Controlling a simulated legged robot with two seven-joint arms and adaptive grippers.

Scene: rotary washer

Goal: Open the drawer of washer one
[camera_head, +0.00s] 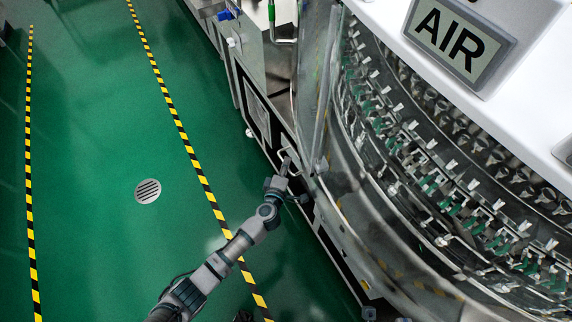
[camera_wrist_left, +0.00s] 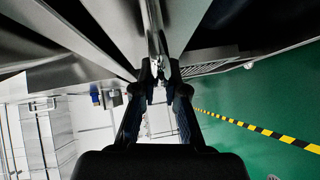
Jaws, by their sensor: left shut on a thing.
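Washer one appears as the large round machine (camera_head: 355,185) with clear curved guards, on the right of the head view. A pale metal handle (camera_head: 291,154) sits low on its near side, on what looks like the drawer front. My left gripper (camera_head: 285,167) reaches it from below left. In the left wrist view, my left gripper (camera_wrist_left: 160,76) has its fingers closed on a metal bar, the handle (camera_wrist_left: 157,44). The fingers hide part of the handle. I cannot tell how far the drawer is out. My right gripper is not in view.
A white cover with an AIR sign (camera_head: 460,40) is at upper right. The green floor (camera_head: 85,130) to the left is clear, with yellow-black striped lines (camera_head: 177,120) and a round drain (camera_head: 148,191). Metal panels (camera_wrist_left: 60,30) are close beside the gripper.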

